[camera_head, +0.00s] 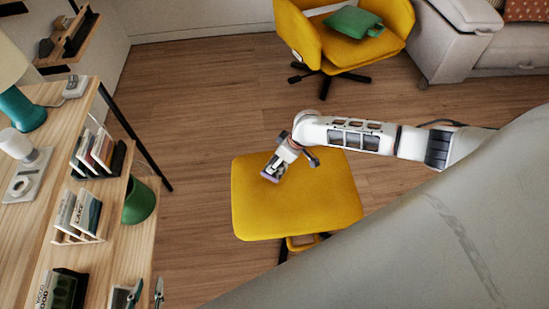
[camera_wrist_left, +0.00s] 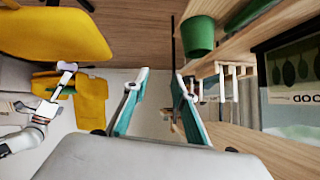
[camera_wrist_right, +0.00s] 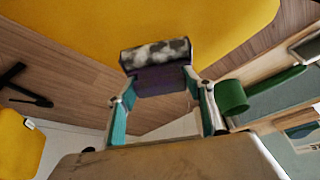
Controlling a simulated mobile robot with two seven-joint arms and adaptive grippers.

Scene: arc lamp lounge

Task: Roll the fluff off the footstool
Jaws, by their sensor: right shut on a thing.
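The yellow footstool (camera_head: 300,205) stands in the middle of the head view; its top fills the upper part of the right wrist view (camera_wrist_right: 130,18). I make out no fluff on the visible top. My right gripper (camera_head: 276,168) is shut on a lint roller with a purple part (camera_wrist_right: 162,80) and a dark roll (camera_wrist_right: 155,54) patched with whitish fluff. The roller (camera_head: 270,178) is at the footstool's upper left part; I cannot tell if it touches. My left gripper (camera_head: 146,292) is open and empty by the shelf, its fingers apart in the left wrist view (camera_wrist_left: 160,85).
A wooden shelf unit (camera_head: 95,225) with books, a lamp (camera_head: 22,110) and a green pot (camera_head: 139,202) lines the left. A yellow swivel chair (camera_head: 360,45) and a grey sofa (camera_head: 450,50) stand behind. The wooden floor (camera_head: 195,90) between is clear.

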